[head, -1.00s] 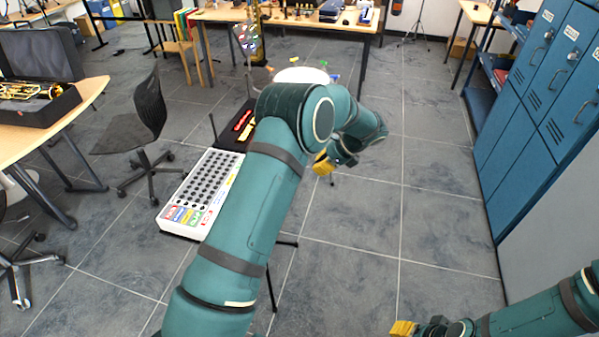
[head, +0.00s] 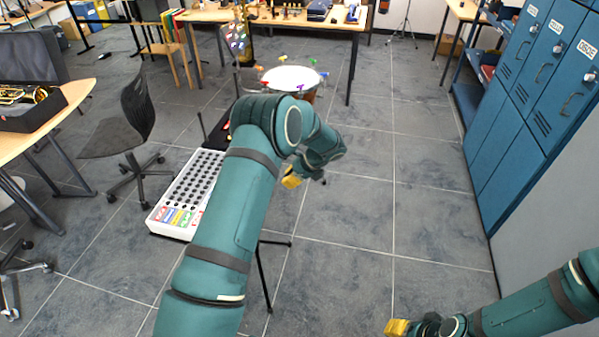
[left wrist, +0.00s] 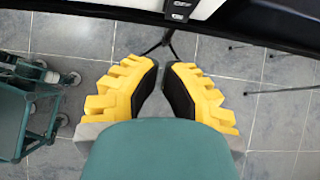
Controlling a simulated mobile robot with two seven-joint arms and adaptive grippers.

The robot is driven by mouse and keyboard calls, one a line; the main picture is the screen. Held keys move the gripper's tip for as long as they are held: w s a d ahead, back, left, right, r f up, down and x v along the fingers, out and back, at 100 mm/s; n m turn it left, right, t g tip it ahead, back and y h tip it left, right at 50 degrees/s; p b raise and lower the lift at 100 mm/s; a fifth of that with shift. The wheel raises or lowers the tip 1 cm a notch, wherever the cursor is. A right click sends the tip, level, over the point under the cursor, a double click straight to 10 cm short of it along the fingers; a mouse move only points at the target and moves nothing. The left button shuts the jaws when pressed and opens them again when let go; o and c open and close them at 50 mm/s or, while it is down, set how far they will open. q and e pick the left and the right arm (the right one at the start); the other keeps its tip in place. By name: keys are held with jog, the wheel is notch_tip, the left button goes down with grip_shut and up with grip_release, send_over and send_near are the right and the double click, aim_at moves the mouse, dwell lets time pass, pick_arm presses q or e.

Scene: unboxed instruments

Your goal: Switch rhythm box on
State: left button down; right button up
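The rhythm box (head: 174,222), a white slab with rows of dark knobs and coloured pads at its near end, stands on a dark stand. My left arm covers its right side in the head view. My left gripper (head: 291,180) has yellow fingers and hangs to the right of the box, apart from it. In the left wrist view its fingers (left wrist: 167,72) have a narrow empty gap between them. A white edge with a small black switch-like part (left wrist: 180,9) shows at the top there. My right gripper (head: 397,328) is at the bottom edge; its finger gap is unclear.
A white-topped drum (head: 290,79) stands beyond my left arm. A black chair (head: 125,125) and a table with an open instrument case (head: 30,112) are at left. Blue lockers (head: 525,95) line the right. The middle floor is clear.

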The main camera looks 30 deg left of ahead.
pick_arm(q)
jog(key=shift+s+a, duration=0.2)
jog(key=shift+a, duration=0.65)
jog(key=shift+s+a, duration=0.2)
jog(key=shift+a, duration=0.65)
jog(key=shift+s+a+f+y+b, duration=0.1)
jog(key=shift+a+f+y+b, duration=0.1)
jog(key=shift+a+y+b, duration=0.4)
jog(key=shift+d+r, duration=0.1)
jog(key=shift+d, duration=0.05)
jog(key=shift+r+p, duration=0.65)
jog(key=shift+r, duration=0.05)
